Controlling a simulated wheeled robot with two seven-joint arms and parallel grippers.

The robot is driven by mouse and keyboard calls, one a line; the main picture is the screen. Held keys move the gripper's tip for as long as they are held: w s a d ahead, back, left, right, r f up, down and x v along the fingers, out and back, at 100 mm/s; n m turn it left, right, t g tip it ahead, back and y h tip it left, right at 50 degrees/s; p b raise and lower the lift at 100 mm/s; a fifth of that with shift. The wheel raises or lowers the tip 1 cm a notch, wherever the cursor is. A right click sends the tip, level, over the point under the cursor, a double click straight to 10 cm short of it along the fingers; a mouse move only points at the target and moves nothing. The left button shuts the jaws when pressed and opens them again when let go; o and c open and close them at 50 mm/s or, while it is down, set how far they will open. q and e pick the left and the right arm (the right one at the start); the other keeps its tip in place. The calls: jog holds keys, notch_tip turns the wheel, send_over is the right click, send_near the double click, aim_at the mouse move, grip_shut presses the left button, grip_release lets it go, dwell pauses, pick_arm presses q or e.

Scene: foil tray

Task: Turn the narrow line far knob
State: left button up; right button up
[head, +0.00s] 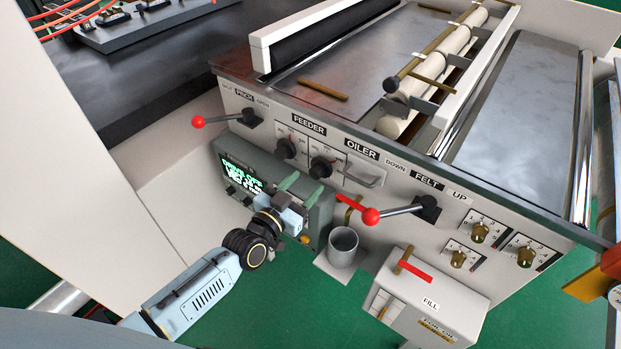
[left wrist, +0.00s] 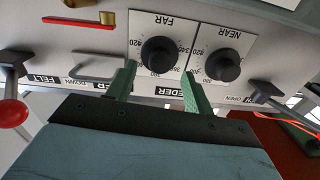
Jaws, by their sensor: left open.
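The far knob (head: 320,166) is round and black, on a white dial plate on the machine's front panel. In the left wrist view the far knob (left wrist: 160,56) sits under the word FAR, beside the near knob (left wrist: 223,65). My left gripper (head: 302,187) is open and empty, below the far knob in the head view. In the left wrist view the green fingers of my left gripper (left wrist: 158,76) are spread wide, with the far knob showing between and beyond their tips. The fingers appear clear of the knob. My right gripper is not in view.
A green-screened control box (head: 243,178) is close beside my left gripper. A red-ended felt lever (head: 371,216) and a grey cup (head: 343,245) stand to the right. A red-ended pinch lever (head: 198,122) sticks out at left. An oiler handle (head: 364,176) is beside the far knob.

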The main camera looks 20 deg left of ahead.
aim_at(314, 175)
pick_arm(q)
jog(key=shift+x, duration=1.7)
jog(key=c, duration=1)
jog(key=shift+n, duration=0.4)
jog(key=n, duration=0.3)
jog(key=shift+n, duration=0.4)
jog(key=n, duration=0.4)
jog(key=shift+n+b, duration=0.3)
jog(key=shift+n, duration=0.1)
jog(key=shift+g, duration=0.3)
